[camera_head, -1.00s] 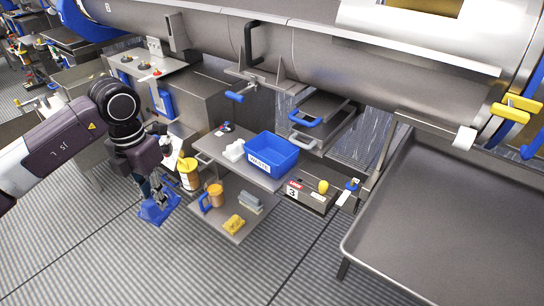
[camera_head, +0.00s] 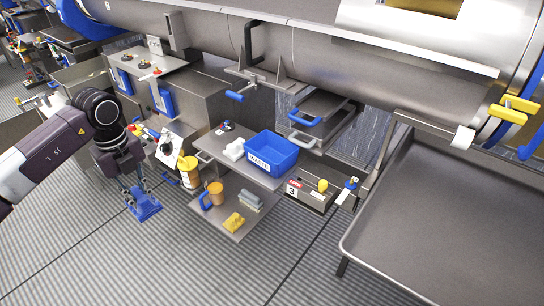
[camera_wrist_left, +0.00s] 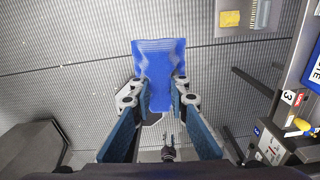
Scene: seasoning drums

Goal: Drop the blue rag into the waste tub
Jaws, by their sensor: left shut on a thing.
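The blue rag (camera_head: 145,207) hangs from my left gripper (camera_head: 139,192) in the head view, above the ribbed floor and left of the shelf cart. In the left wrist view the rag (camera_wrist_left: 159,62) sits between the two fingertips of the left gripper (camera_wrist_left: 159,95), which is shut on it. The waste tub (camera_head: 272,150) is a blue open bin with a white "WASTE" label, on the upper shelf, to the right of and apart from the gripper. Its inside looks empty. My right gripper is not in view.
The upper shelf (camera_head: 222,148) also bears white pieces beside the tub. The lower shelf (camera_head: 218,219) holds an orange mug (camera_head: 215,194), a yellow sponge (camera_head: 234,221) and a grey block. A yellow canister (camera_head: 189,174) stands between gripper and shelf. A large steel tray (camera_head: 450,220) fills the right.

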